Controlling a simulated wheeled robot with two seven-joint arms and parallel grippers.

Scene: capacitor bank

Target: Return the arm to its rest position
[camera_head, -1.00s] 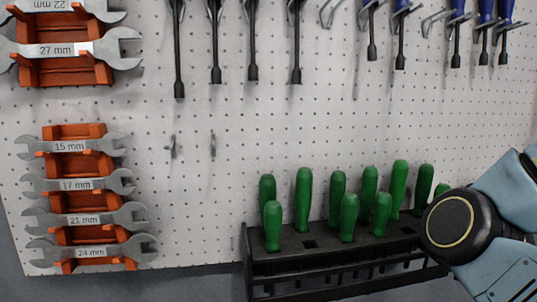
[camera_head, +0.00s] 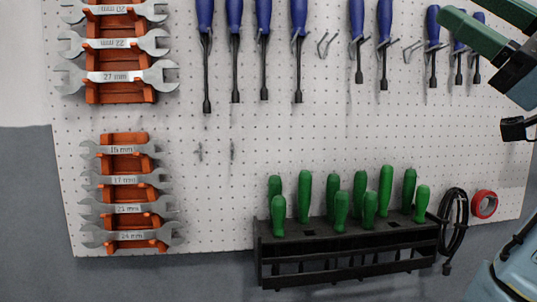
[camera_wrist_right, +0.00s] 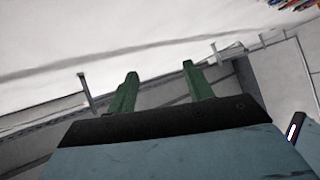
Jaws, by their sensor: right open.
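My right gripper (camera_head: 468,14) comes in at the upper right edge of the head view. Its green fingers are spread apart with nothing between them, and they overlap the picture of the rightmost blue-handled drivers. In the right wrist view both green fingers of the gripper (camera_wrist_right: 160,72) point up and away, empty, toward a pale surface. A light blue part of my own body shows at the lower right of the head view. My left gripper is not in view.
A white pegboard (camera_head: 320,130) holds wrenches on orange racks (camera_head: 122,170), blue-handled drivers (camera_head: 235,20) and a black rack (camera_head: 345,248) of green-handled screwdrivers (camera_head: 305,195). A black cable coil (camera_head: 455,222) and a red tape roll (camera_head: 484,204) hang at the right.

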